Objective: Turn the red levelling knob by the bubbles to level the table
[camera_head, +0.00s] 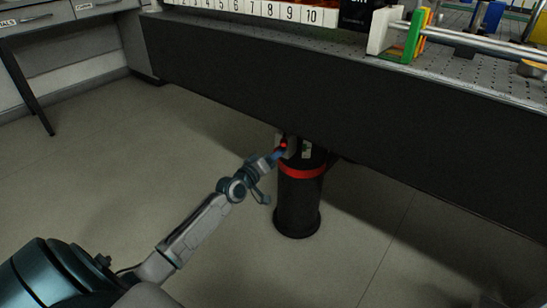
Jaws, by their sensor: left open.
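The red levelling knob (284,146) shows as a small red spot near the top of a black table leg (297,207) with a red band. My left gripper (278,154) reaches in from the left and is at the knob, under the edge of the optical table (330,105). Its jaws are open; whether they touch the knob cannot be told at this size. A small pale label with green marks (306,150), possibly the bubbles, sits just right of the knob; its reading is too small to see. My right gripper is not in view.
The table's dark side overhangs the leg closely above my gripper. On top stand a numbered white rack (260,9) and a white, green and yellow block (403,35) with rods. Drawers (65,12) stand at the upper left. The floor (120,170) around the leg is clear.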

